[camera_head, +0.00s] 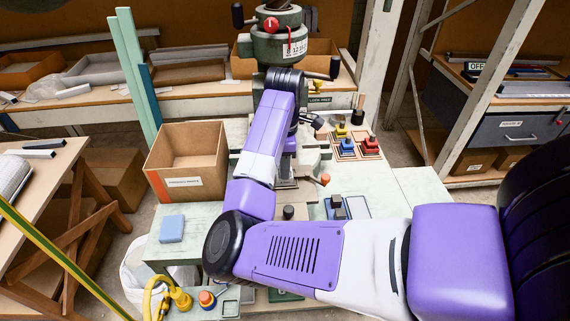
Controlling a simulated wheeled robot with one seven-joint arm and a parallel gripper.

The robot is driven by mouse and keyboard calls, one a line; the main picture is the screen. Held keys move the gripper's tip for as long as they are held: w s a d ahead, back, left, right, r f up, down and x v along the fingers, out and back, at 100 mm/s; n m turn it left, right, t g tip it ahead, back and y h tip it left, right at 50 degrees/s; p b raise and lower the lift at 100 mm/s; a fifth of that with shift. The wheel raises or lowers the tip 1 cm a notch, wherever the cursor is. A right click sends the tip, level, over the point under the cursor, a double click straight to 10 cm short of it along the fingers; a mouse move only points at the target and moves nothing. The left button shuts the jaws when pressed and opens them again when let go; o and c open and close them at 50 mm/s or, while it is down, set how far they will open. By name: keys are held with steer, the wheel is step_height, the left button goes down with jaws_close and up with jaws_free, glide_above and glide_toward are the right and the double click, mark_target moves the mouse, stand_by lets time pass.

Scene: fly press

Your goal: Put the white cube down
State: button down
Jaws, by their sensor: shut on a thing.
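My purple and white arm reaches in from the right, bends at a black elbow and runs up to the green fly press (280,42). A dark part of what seems to be my gripper (317,123) shows just right of the forearm, in front of the press. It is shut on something. Its fingertips and what they hold are mostly hidden, and I cannot make out the white cube. The pale green worktable (187,217) extends under and around the arm.
An open cardboard box (187,155) stands left of the arm, with a blue block (172,229) in front. Red, yellow and blue pieces (358,145) sit right of the press. A yellow cable (157,288) hangs at the front left.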

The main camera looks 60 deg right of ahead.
steer(key=c, duration=1.1)
jaws_free()
steer(key=shift+s+a+f, duration=0.15)
steer(key=shift+s+f, duration=0.05)
steer(key=shift+f, duration=0.6)
steer(key=shift+o, duration=0.2)
step_height(320, 180, up, 14)
steer(key=p, duration=0.1)
steer(key=shift+w, duration=0.15)
steer(key=shift+f, duration=0.15)
